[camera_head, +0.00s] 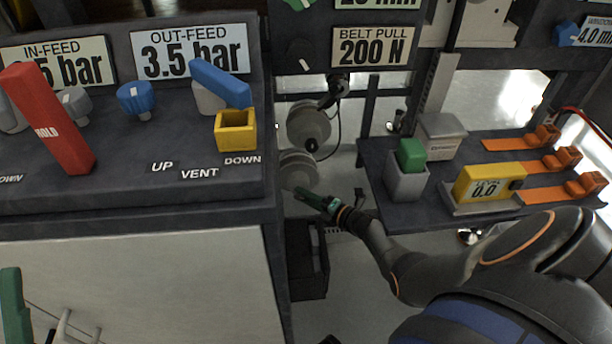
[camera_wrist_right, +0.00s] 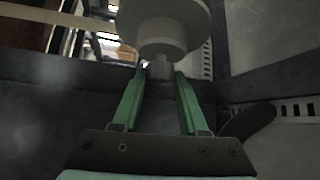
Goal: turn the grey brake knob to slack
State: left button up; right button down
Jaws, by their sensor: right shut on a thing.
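My right gripper (camera_head: 308,196) reaches in beside the lower grey roller (camera_head: 298,167) in the head view. In the right wrist view its two green fingers (camera_wrist_right: 159,76) are shut on a small grey knob (camera_wrist_right: 158,68), one finger on each side. The knob sits at the end of a round, stepped grey body (camera_wrist_right: 163,34). In the head view I cannot make out the knob or its setting.
A dark control console (camera_head: 170,185) with a red lever (camera_head: 48,118), a blue knob (camera_head: 137,98) and a yellow block (camera_head: 236,130) stands at the left. A shelf (camera_head: 420,190) at the right holds a green block (camera_head: 411,153) and a yellow gauge (camera_head: 487,184). A dark bin (camera_head: 306,270) is below the gripper.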

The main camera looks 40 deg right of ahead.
pick_arm(q)
jog(key=shift+r, duration=0.15)
pick_arm(e)
jog(key=shift+c, duration=2.2)
grip_release()
pick_arm(q)
jog(key=shift+r, duration=0.1)
notch_tip(320, 180, up, 6)
jog(key=m+p, duration=0.1)
jog(key=p, duration=0.5)
jog(key=shift+s+a+h, duration=0.15)
jog(key=shift+a+h, duration=0.15)
pick_arm(e)
jog(key=v, duration=1.2)
jog(key=shift+s, duration=0.25)
jog(key=shift+r, duration=0.1)
